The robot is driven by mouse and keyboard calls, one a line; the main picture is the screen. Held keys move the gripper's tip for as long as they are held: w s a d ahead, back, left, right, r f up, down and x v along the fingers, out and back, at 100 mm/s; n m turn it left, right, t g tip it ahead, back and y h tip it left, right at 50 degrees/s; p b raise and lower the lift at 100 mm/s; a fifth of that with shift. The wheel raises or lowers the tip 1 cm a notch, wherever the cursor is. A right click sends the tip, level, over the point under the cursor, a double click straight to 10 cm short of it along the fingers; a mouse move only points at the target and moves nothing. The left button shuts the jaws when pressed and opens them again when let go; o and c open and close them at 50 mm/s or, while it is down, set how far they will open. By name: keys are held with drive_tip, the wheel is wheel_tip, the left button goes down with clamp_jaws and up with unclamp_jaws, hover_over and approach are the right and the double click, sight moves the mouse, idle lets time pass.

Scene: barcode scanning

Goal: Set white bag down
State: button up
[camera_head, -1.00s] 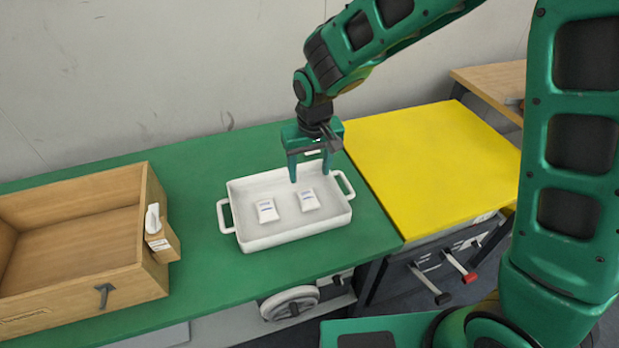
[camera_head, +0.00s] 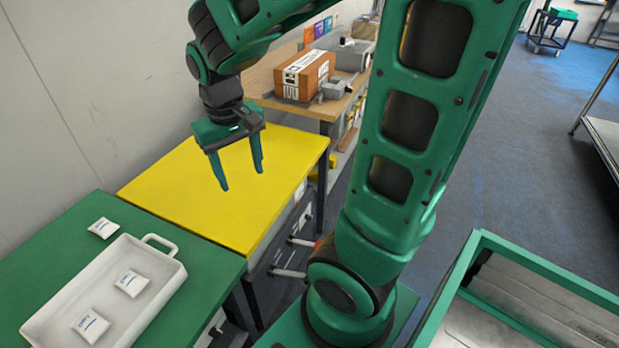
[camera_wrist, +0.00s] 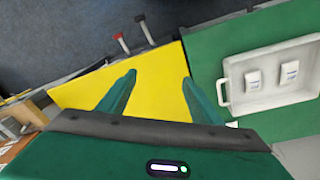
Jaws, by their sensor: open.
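Three white bags with blue marks show in the head view. One white bag (camera_head: 103,228) lies on the green table (camera_head: 205,260), just behind the white tray (camera_head: 62,300). The second bag (camera_head: 132,283) and the third bag (camera_head: 90,325) lie inside the tray. My gripper (camera_head: 241,180) is open and empty above the yellow table (camera_head: 170,190), to the right of the tray and bags. In the wrist view the tray (camera_wrist: 268,98) with two bags is at the right. A small white patch beside my finger there is mostly hidden, and I cannot tell what it is.
The yellow table top is clear. Beyond it, a wooden bench (camera_head: 262,82) holds a brown box (camera_head: 304,75) and a grey device (camera_head: 335,90). A pale wall (camera_head: 75,100) stands close on the left. Lever handles stick out below the yellow table's front.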

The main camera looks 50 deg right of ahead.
drive_tip(key=s+d+m, duration=0.2)
drive_tip(key=s+d, duration=0.2)
drive_tip(key=s, duration=0.4)
drive_tip(key=s+d+r+m+y, duration=0.1)
drive_tip(key=s+d, duration=0.3)
drive_tip(key=s, duration=0.4)
drive_tip(key=shift+s+r+m+g, duration=0.25)
drive_tip(key=shift+m+g, duration=0.15)
drive_tip(key=shift+m, duration=0.1)
